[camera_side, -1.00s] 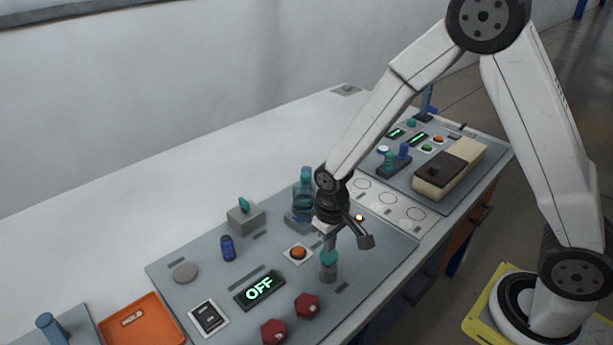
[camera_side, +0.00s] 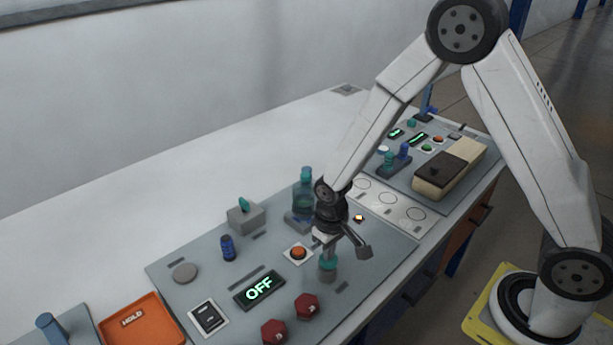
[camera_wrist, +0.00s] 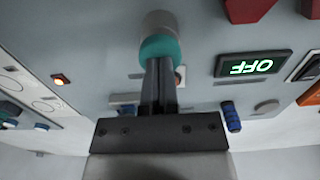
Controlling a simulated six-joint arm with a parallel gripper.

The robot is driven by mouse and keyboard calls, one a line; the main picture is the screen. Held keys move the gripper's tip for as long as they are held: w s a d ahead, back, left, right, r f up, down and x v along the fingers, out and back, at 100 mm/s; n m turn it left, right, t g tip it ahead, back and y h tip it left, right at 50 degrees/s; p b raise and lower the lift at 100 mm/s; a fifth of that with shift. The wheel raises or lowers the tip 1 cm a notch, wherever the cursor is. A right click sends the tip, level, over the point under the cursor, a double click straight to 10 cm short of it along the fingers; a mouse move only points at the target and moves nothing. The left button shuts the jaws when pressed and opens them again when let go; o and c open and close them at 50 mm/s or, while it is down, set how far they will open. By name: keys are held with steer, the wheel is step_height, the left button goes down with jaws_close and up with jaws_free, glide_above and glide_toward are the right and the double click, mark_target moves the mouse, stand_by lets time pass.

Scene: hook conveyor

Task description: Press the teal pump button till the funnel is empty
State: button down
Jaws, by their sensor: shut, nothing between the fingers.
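The teal pump button (camera_side: 328,264) caps a short grey cylinder on the grey panel. In the wrist view the teal button (camera_wrist: 160,48) is right at my fingertips. My gripper (camera_side: 325,248) points down from above, its fingers shut and empty. My fingertips (camera_wrist: 159,66) overlap the button in both views; they appear to touch it, but how far it is pressed I cannot tell. A clear bluish vessel with a teal top (camera_side: 303,195) stands behind my gripper. I cannot make out whether it is the funnel, nor its fill level.
An orange button (camera_side: 298,253), a lit OFF display (camera_side: 260,290) and two red knobs (camera_side: 307,306) sit close around the cylinder. A blue knob (camera_side: 228,248) and a grey switch box (camera_side: 246,212) stand further back. An orange tray (camera_side: 155,325) marked HOLD lies at the left.

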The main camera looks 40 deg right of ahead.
steer(key=shift+f, duration=0.35)
steer(key=shift+r, duration=1.75)
steer(key=shift+f, duration=0.6)
